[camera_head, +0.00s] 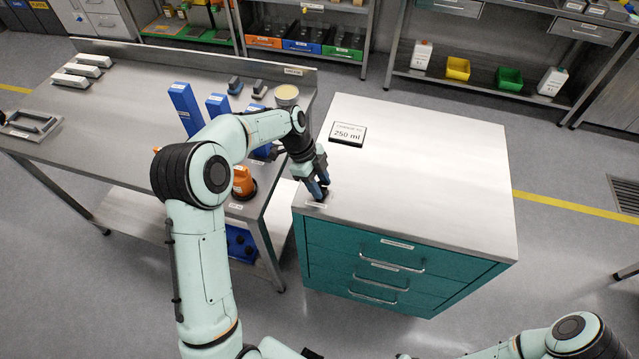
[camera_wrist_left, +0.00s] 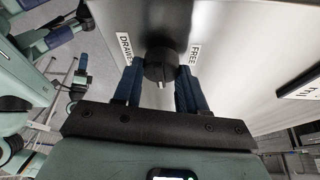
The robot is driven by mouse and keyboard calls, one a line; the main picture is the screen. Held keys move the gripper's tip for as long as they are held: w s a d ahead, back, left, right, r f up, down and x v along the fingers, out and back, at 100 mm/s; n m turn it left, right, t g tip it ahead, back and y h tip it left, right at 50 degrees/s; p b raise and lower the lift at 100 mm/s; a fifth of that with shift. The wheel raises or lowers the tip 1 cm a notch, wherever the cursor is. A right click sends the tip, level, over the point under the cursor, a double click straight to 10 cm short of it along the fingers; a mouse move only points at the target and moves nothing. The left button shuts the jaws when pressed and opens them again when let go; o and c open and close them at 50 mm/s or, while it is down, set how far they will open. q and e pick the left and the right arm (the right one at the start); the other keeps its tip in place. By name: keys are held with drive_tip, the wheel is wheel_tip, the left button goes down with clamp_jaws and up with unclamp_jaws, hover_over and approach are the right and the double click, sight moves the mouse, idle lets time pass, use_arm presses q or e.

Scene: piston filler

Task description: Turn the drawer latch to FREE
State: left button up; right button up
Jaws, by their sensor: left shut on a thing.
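The drawer latch is a dark round knob (camera_wrist_left: 160,62) with a small white pointer, on the steel top of the teal drawer cabinet (camera_head: 440,160). In the left wrist view it sits between a DRAWER label (camera_wrist_left: 125,48) and a FREE label (camera_wrist_left: 194,54). Its pointer faces toward my palm, not straight at the FREE label. My left gripper (camera_head: 319,190) reaches down at the cabinet's near left corner, its blue fingers shut on the knob; they also show in the left wrist view (camera_wrist_left: 159,88). In the head view the fingers mostly hide the knob. My right gripper is not in view.
A 250 ml sign (camera_head: 348,133) stands on the cabinet top, which is otherwise clear. Several teal drawers with bar handles (camera_head: 402,267) appear closed. A steel workbench (camera_head: 100,120) stands at the left, with blue parts (camera_head: 186,108) and an orange item (camera_head: 243,181).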

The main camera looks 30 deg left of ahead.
use_arm(q)
drive_tip(key=n+t+b, duration=0.1)
drive_tip(key=n+b, duration=0.3)
drive_tip(key=shift+s+f+n+t+y, duration=0.1)
drive_tip(key=shift+n+t+y, duration=0.2)
drive_tip(key=shift+n+t, duration=0.1)
drive_tip(key=n+t+b, duration=0.1)
drive_tip(key=n, duration=0.1)
drive_tip(key=shift+n+y+b, duration=0.3)
drive_tip(key=shift+n, duration=0.1)
drive_tip(key=n+t+y+b, duration=0.1)
drive_tip(key=n, duration=0.2)
drive_tip(key=shift+d+n, duration=0.1)
drive_tip(key=shift+n, duration=0.2)
drive_tip(key=n+y, duration=0.1)
drive_tip(key=n, duration=0.2)
drive_tip(key=n+y+b, duration=0.1)
drive_tip(key=n, duration=0.2)
drive_tip(key=shift+t, duration=0.3)
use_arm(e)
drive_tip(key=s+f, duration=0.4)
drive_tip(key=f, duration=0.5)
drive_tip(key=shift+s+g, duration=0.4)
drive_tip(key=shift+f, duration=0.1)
use_arm(q)
drive_tip(key=o, duration=1.1)
drive_tip(key=shift+c, duration=0.2)
